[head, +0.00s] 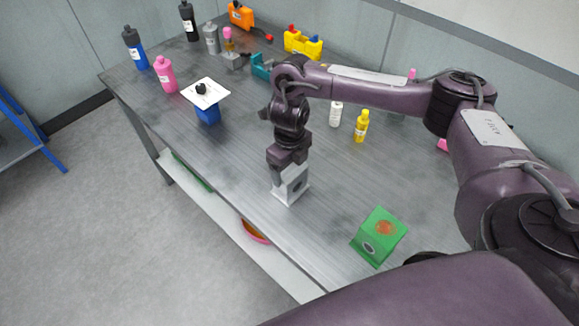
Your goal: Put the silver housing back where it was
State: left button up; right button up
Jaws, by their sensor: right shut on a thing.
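The silver housing (291,189) is a small light-grey block with a round hole in its side. It is near the front edge of the grey table (240,160), upright, with its base at or just above the tabletop; I cannot tell if it touches. My right gripper (288,166) points down and is shut on the top of the housing, its fingers partly hiding it. My left gripper is not in view.
A green box (379,237) stands right of the housing. A blue container with a white plate (206,95) stands left. Yellow (361,127) and white (336,114) bottles stand behind. Several bottles and an orange item (240,15) line the back left. The table between housing and blue container is clear.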

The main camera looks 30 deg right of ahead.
jog(key=shift+f, duration=0.15)
jog(key=o, duration=1.4)
jog(key=shift+o, duration=0.2)
jog(key=shift+r, duration=0.55)
notch_tip(320, 180, up, 10)
jog(key=shift+f+p, duration=0.1)
jog(key=shift+p, duration=0.8)
jog(key=shift+r, duration=0.75)
